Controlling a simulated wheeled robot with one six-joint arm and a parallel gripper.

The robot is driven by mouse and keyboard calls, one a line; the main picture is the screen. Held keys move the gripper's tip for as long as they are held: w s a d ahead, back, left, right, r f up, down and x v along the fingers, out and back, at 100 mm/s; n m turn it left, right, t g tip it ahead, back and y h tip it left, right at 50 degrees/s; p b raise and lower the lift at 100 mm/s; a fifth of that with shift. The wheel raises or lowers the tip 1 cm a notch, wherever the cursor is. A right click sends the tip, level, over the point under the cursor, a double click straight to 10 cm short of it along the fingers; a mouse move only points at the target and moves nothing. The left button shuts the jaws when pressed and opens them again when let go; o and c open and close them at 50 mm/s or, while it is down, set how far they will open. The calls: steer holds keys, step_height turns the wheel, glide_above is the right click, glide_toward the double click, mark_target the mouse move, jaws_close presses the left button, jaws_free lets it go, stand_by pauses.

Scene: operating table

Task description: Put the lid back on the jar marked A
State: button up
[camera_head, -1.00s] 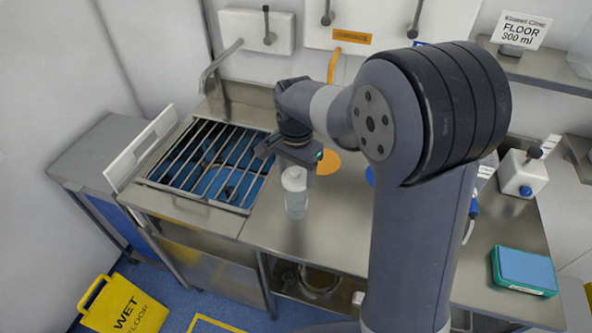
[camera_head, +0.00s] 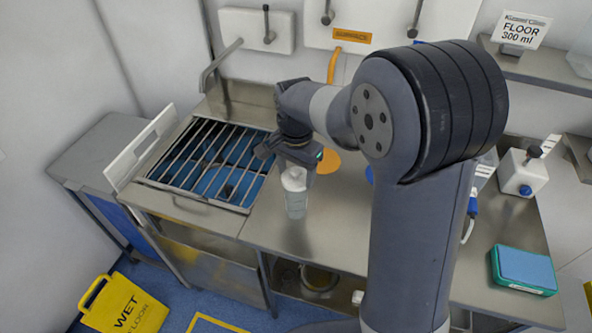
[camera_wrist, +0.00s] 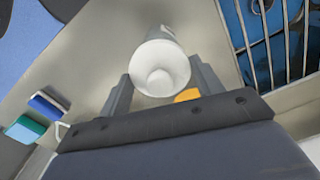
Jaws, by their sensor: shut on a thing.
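A clear jar (camera_head: 296,206) stands on the steel worktop, right of the grated sink. A white round lid (camera_head: 293,179) with a raised middle is at its mouth. My gripper (camera_head: 297,166) reaches down over it. In the wrist view, the white lid (camera_wrist: 160,75) sits between the two fingers of my gripper (camera_wrist: 160,88), which are shut on it. I cannot tell whether the lid rests on the rim or is just above it. No letter A can be read on the jar.
The grated sink (camera_head: 205,160) lies to the left. An orange disc (camera_head: 329,161) lies behind the jar to the right. A teal and blue box (camera_head: 524,270) sits at the far right. The worktop in front of the jar is clear. A yellow wet-floor sign (camera_head: 122,305) stands on the floor.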

steer(key=o, duration=1)
steer(key=shift+o, duration=0.6)
steer(key=shift+o, duration=0.9)
steer(key=shift+r, duration=0.15)
steer(key=shift+r+p, duration=2.85)
steer(key=shift+r, duration=0.55)
